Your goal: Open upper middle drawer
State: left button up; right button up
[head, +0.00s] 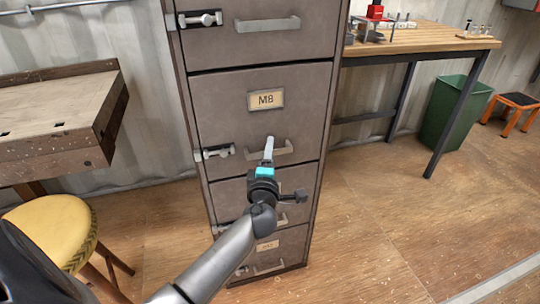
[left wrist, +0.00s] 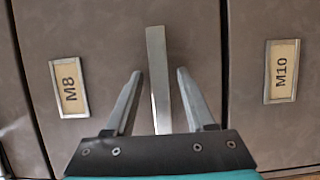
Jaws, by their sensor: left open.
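The upper middle drawer (head: 225,110) is the grey-brown drawer front labelled M8, flush with the cabinet. Its label (head: 266,99) also shows in the left wrist view (left wrist: 68,88). Its pale metal handle (head: 285,150) is low on the front. My left gripper (head: 268,148) is in front of that handle, fingers pointing at it. In the left wrist view the handle (left wrist: 157,50) runs between the two open fingers (left wrist: 159,85), with a visible gap on each side. The gripper hides part of the handle in the head view. My right gripper is not in view.
The M10 drawer (left wrist: 270,115) is directly below M8. A latch (head: 215,152) sits at M8's left edge. A wooden desk (head: 50,115) and yellow stool (head: 55,228) stand left; a workbench (head: 425,38) and green bin (head: 450,110) stand right. Floor (head: 370,235) right of the cabinet is clear.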

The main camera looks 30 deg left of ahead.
pick_arm(q)
grip_shut()
dwell(0.5)
dwell(1.0)
